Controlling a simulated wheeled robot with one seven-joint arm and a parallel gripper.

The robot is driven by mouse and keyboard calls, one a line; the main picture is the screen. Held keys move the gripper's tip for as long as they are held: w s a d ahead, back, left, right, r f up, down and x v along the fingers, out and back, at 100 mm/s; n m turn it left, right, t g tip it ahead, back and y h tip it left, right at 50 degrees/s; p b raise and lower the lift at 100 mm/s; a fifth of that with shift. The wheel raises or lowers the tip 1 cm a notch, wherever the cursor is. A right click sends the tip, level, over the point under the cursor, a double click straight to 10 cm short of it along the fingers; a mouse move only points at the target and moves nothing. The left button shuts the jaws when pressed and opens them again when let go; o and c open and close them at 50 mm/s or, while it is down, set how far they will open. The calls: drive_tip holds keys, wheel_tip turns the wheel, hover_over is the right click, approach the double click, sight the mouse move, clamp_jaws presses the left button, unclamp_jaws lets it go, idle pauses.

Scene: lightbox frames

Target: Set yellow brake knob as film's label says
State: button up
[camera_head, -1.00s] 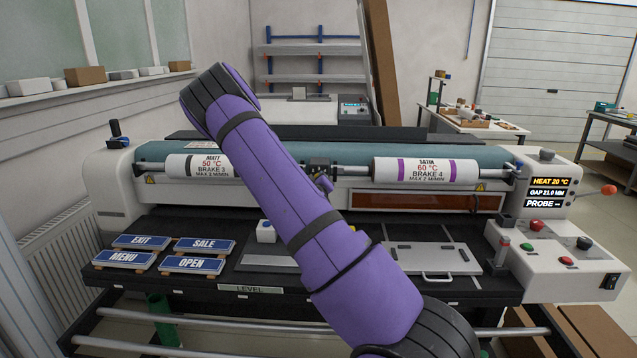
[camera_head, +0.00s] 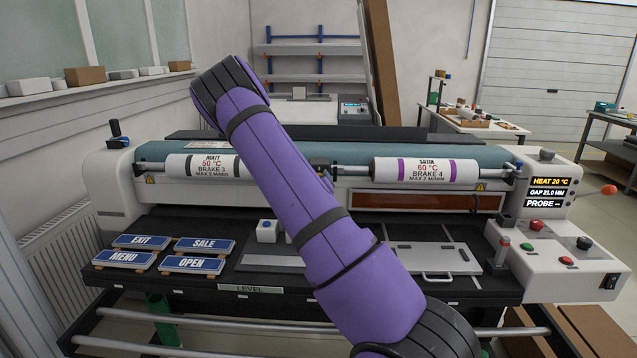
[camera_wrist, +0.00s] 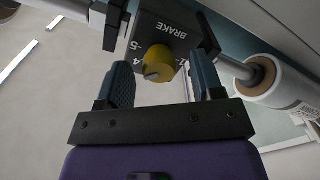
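The yellow brake knob (camera_wrist: 159,62) sits on a dark block (camera_wrist: 168,28) marked BRAKE in the wrist view. A 5 and a 4 show left of the knob, and part of the scale is at its right. A small mark shows on the knob's face; which number it points to is unclear. My gripper (camera_wrist: 161,68) is open, one finger on each side of the knob, with gaps between. In the head view my arm hides the gripper and knob. The matt film roll (camera_head: 203,166) reads 50 °C, BRAKE 3. The satin film roll (camera_head: 425,171) reads 60 °C, BRAKE 4.
Both rolls hang along the laminator front. A control box (camera_head: 560,262) with red, green and black controls is at right. A display (camera_head: 549,192) reads HEAT 20 °C. Signs EXIT, SALE, MENU and OPEN (camera_head: 191,263) lie at left on the dark bed (camera_head: 345,286).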

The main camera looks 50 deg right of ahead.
drive_tip(key=shift+r, duration=0.1)
drive_tip(key=v, duration=1)
drive_tip(key=shift+s+a, duration=0.25)
drive_tip(key=shift+s, duration=0.05)
idle(0.3)
